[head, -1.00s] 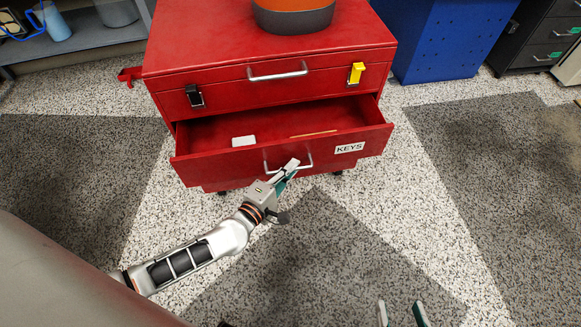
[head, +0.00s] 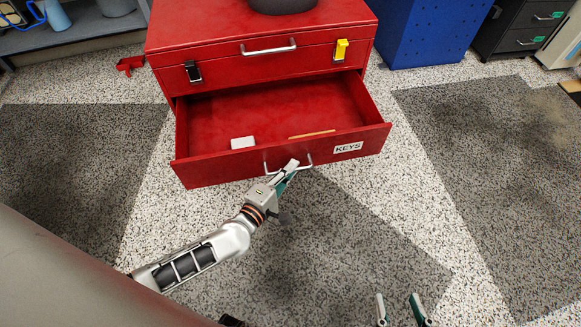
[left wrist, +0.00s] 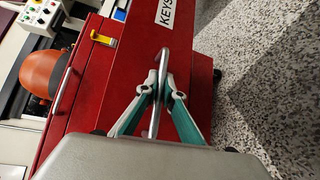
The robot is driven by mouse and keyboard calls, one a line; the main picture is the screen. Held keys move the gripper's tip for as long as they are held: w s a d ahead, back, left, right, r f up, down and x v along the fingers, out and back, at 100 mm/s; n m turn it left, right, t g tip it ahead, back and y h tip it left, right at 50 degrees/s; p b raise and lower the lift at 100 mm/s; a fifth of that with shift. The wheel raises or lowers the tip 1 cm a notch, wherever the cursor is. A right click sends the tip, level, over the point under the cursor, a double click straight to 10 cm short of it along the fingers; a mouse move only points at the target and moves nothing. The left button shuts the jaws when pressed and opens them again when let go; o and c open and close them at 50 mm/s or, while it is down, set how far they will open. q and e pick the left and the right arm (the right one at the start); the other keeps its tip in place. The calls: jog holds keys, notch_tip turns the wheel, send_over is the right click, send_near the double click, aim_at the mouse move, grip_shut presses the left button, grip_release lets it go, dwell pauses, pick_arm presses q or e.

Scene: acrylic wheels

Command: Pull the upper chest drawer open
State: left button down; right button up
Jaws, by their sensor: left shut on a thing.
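The red chest (head: 262,66) stands on the floor with its KEYS-labelled drawer (head: 225,167) pulled well out. Inside the drawer lie a small white block (head: 243,143) and a thin wooden-coloured strip (head: 312,134). My left gripper (head: 290,169) is shut on the drawer's silver handle (head: 309,160). The left wrist view shows the fingers (left wrist: 160,88) closed around the handle bar (left wrist: 158,107). My right gripper (head: 399,298) shows only its fingertips at the bottom edge, apart and empty, away from the chest.
A closed front with its own silver handle (head: 268,47), a black latch (head: 193,71) and a yellow latch (head: 341,49) is above the drawer. A blue cabinet (head: 428,30) stands behind right. The speckled floor before the drawer is clear.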

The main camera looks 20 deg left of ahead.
jog(key=shift+r, duration=0.1)
pick_arm(q)
jog(key=c, duration=2.2)
grip_release()
jog(key=shift+o, duration=0.2)
pick_arm(e)
jog(key=shift+w+r, duration=0.2)
jog(key=shift+w, duration=0.1)
